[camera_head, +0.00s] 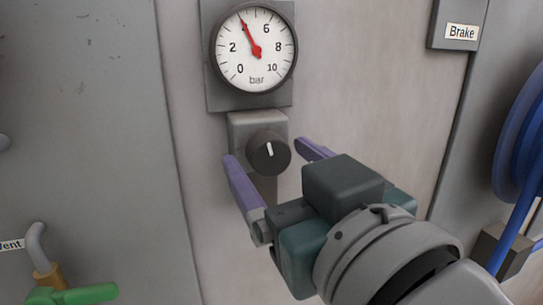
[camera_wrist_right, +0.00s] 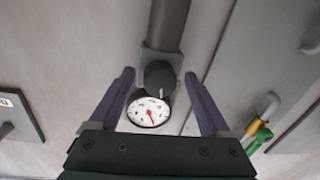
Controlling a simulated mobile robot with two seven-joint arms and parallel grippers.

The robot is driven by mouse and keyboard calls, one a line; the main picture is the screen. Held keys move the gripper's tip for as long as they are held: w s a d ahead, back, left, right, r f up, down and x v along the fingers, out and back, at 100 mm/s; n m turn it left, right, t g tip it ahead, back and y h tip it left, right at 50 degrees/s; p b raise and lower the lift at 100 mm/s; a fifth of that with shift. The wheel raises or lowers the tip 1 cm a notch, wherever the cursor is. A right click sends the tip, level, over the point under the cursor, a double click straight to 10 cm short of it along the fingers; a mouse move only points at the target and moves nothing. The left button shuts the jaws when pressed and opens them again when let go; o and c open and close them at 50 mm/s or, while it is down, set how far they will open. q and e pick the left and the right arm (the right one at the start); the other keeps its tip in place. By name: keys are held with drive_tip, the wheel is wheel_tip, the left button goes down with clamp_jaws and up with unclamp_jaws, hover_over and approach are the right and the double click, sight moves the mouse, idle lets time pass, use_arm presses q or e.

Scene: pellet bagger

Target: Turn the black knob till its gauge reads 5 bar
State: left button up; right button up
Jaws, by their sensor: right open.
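The black knob (camera_head: 268,153) sits on a grey valve block (camera_head: 246,121) below the gauge, its white mark pointing nearly straight up. The round gauge (camera_head: 254,49) has a white face marked in bar. Its red needle points up and left and covers the figure between 2 and 6, reading about 4. My right gripper (camera_head: 267,150) is open, with one purple finger on each side of the knob and gaps showing. In the right wrist view the knob (camera_wrist_right: 159,75) lies between the spread fingers, with the gauge (camera_wrist_right: 148,111) beside it. My left gripper is out of view.
A "Brake" label (camera_head: 462,32) is on a box at the upper right. A blue coiled hose (camera_head: 520,135) hangs at the right edge. A green-handled valve (camera_head: 75,294) is at the lower left. The panel around the knob is otherwise clear.

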drive_tip(key=shift+c, duration=0.2)
drive_tip(key=c, duration=0.4)
clamp_jaws()
drive_tip(key=m+p, duration=0.1)
drive_tip(key=m, duration=0.2)
drive_tip(key=shift+m+t+p, duration=0.3)
drive_tip(key=shift+m, duration=1.1)
